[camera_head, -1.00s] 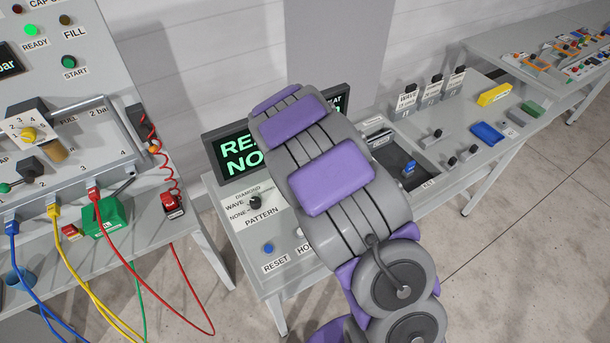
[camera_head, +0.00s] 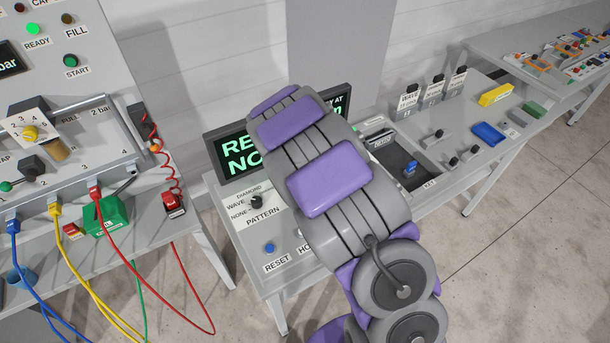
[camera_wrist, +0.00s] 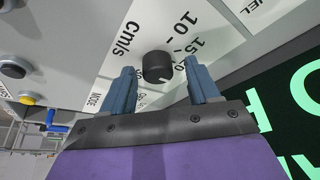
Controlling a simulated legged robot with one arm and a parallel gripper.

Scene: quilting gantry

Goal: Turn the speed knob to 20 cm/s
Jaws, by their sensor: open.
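The dark round speed knob (camera_wrist: 157,66) shows in the wrist view on a light panel printed with "10", "15" and "cm/s". A further label beside the right finger is partly hidden. I cannot clearly read where the knob points. My gripper (camera_wrist: 159,72) is open, with one blue finger on each side of the knob and visible gaps between. Touching is not seen. In the head view my arm hides the knob and my gripper.
A pattern knob (camera_head: 255,202) and a blue reset button (camera_head: 269,248) sit on the console left of my arm. A green-lettered display (camera_head: 240,150) stands behind it. A blue-handled lever (camera_head: 410,168) is to the right. Cables hang from the left bench.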

